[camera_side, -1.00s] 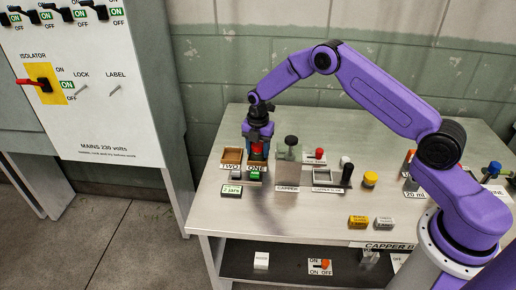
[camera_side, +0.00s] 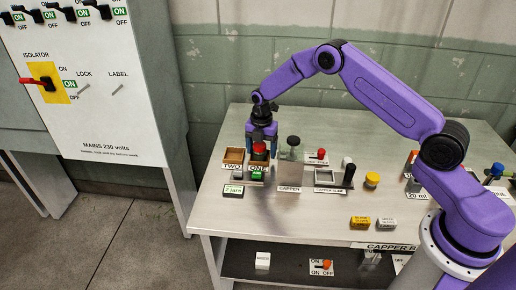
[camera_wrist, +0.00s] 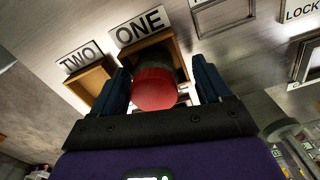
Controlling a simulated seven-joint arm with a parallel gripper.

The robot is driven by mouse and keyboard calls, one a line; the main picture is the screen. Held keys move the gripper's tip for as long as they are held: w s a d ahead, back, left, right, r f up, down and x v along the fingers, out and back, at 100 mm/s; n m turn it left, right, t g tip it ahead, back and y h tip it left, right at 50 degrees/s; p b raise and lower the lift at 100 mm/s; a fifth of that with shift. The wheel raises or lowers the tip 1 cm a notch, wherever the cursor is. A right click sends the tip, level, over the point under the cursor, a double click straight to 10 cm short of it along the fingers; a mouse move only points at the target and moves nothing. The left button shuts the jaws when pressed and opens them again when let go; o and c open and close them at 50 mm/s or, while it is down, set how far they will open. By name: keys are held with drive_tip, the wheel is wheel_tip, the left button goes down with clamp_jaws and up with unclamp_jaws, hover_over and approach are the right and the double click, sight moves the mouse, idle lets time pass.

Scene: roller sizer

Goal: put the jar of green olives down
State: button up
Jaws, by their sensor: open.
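A jar with a red lid (camera_wrist: 155,90) stands in the open wooden box marked ONE (camera_wrist: 148,52). Its lid also shows in the side view (camera_side: 259,152). Only the lid and a little of the dark body below it show, so I cannot make out the contents. My gripper (camera_wrist: 161,84) is open, with its blue fingers on either side of the lid. A gap shows at the right finger; the left finger is close to the lid. In the side view my gripper (camera_side: 262,138) is directly over the box.
An empty-looking box marked TWO (camera_side: 233,156) is just left. A capper stand (camera_side: 291,170) is close on the right, with a grey frame (camera_side: 327,178) beyond it. A "2 jars" sign (camera_side: 233,190) lies in front. The table's front middle is clear.

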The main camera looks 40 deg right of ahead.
sight(260, 145)
wheel_tip(260, 145, up, 12)
drive_tip(key=shift+a+r, duration=0.15)
drive_tip(key=shift+a, duration=0.05)
drive_tip(key=s+a+r+m, duration=0.3)
drive_tip(key=s+a+r, duration=0.2)
drive_tip(key=s, duration=0.4)
drive_tip(key=s+a+r+m, duration=0.2)
drive_tip(key=s+a+r, duration=0.2)
drive_tip(key=s, duration=0.6)
drive_tip(key=s+d+m, duration=0.3)
drive_tip(key=s, duration=0.9)
drive_tip(key=s+d+m, duration=0.3)
drive_tip(key=s, duration=0.9)
drive_tip(key=shift+d+r+m, duration=0.4)
